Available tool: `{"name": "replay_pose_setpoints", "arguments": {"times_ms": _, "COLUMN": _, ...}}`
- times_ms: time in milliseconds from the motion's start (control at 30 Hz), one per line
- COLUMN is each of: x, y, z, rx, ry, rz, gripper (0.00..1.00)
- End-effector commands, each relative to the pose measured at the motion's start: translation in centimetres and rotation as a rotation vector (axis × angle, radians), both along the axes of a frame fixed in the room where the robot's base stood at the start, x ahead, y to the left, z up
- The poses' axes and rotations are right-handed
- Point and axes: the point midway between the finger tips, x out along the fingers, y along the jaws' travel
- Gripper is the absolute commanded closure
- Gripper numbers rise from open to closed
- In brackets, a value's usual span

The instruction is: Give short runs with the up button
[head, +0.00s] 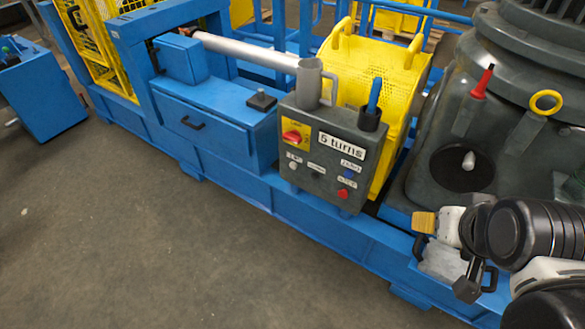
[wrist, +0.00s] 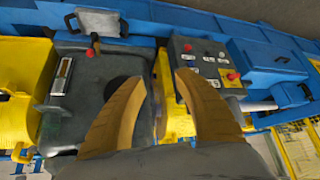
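A dark grey control box (head: 330,140) stands on the blue frame, with a "5 turns" plate on its sloped face. The face carries a red rotary switch (head: 292,136) on a yellow plate, a pale button (head: 292,166), small white labels and a red button (head: 342,194). The small labels are too blurred to read, so I cannot tell which button is up. My gripper (head: 424,222) is at lower right, apart from the box. In the wrist view its two tan fingers (wrist: 162,82) are spread with nothing between them; the box (wrist: 208,65) shows beyond the right finger.
A grey jug (head: 310,83) and a black cup with a blue-handled tool (head: 373,100) stand on the box. A yellow perforated guard (head: 385,75) is behind it, and a large grey machine housing (head: 470,130) is right. The floor (head: 150,230) in front is clear.

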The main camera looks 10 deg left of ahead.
Motion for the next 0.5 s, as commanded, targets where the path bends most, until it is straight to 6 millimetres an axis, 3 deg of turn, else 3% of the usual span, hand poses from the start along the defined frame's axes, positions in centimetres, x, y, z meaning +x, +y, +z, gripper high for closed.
{"name": "replay_pose_setpoints", "arguments": {"times_ms": 33, "x": 0.0, "y": 0.0, "z": 0.0, "rx": 0.0, "ry": 0.0, "rz": 0.0, "gripper": 0.62}}
{"name": "replay_pose_setpoints", "arguments": {"times_ms": 67, "x": 0.0, "y": 0.0, "z": 0.0, "rx": 0.0, "ry": 0.0, "rz": 0.0, "gripper": 0.69}}
{"name": "replay_pose_setpoints", "arguments": {"times_ms": 167, "x": 0.0, "y": 0.0, "z": 0.0, "rx": 0.0, "ry": 0.0, "rz": 0.0, "gripper": 1.0}}
{"name": "replay_pose_setpoints", "arguments": {"times_ms": 500, "x": 0.0, "y": 0.0, "z": 0.0, "rx": 0.0, "ry": 0.0, "rz": 0.0, "gripper": 1.0}}
